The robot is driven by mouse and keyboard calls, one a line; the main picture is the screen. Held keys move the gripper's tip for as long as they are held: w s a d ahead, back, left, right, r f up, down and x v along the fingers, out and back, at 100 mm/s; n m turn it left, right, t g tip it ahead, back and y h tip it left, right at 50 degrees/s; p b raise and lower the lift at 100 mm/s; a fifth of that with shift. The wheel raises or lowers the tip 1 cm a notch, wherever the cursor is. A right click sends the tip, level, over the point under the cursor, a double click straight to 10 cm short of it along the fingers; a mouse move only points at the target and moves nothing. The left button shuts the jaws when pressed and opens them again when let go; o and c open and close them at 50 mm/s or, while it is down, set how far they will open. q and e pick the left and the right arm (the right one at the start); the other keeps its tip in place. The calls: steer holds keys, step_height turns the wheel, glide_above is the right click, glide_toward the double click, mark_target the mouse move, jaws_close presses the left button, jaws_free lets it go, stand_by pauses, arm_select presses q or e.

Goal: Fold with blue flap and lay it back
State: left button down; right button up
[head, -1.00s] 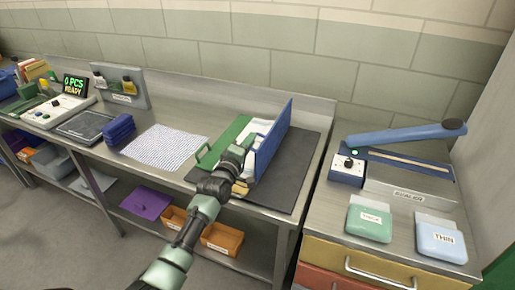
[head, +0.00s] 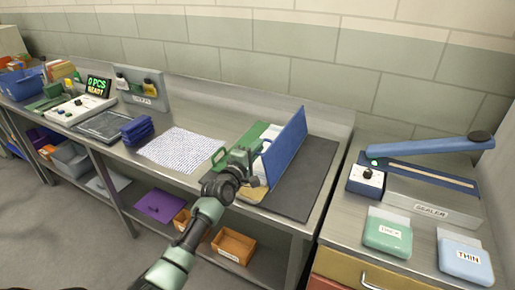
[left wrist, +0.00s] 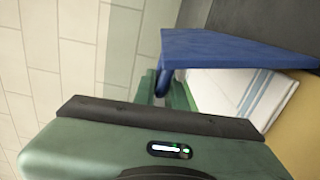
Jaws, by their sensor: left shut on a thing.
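The blue flap (head: 284,148) stands upright along the right side of the folding board, which lies on a dark mat (head: 312,178). The green flap (head: 262,133) is on the left, and folded white cloth shows between the two. My left gripper (head: 243,160) is beside the blue flap, shut on its handle. In the left wrist view, the blue flap (left wrist: 225,50) is above the white cloth (left wrist: 235,92), and a blue loop sits between the green fingers (left wrist: 164,90). A tan part (head: 253,193) shows at the board's front. My right gripper is not in view.
A sealer (head: 430,180) with a raised blue arm stands on the right counter, with green (head: 388,232) and blue (head: 464,258) packs in front. Left of the board lie a white dotted sheet (head: 182,149) and folded blue bags (head: 137,130).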

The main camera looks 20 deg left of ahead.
arm_select(q)
steer(key=c, duration=1.5)
jaws_free()
steer(key=s, duration=0.7)
steer(key=shift+s+b, duration=0.3)
steer(key=shift+s, duration=0.1)
steer(key=shift+a, duration=0.1)
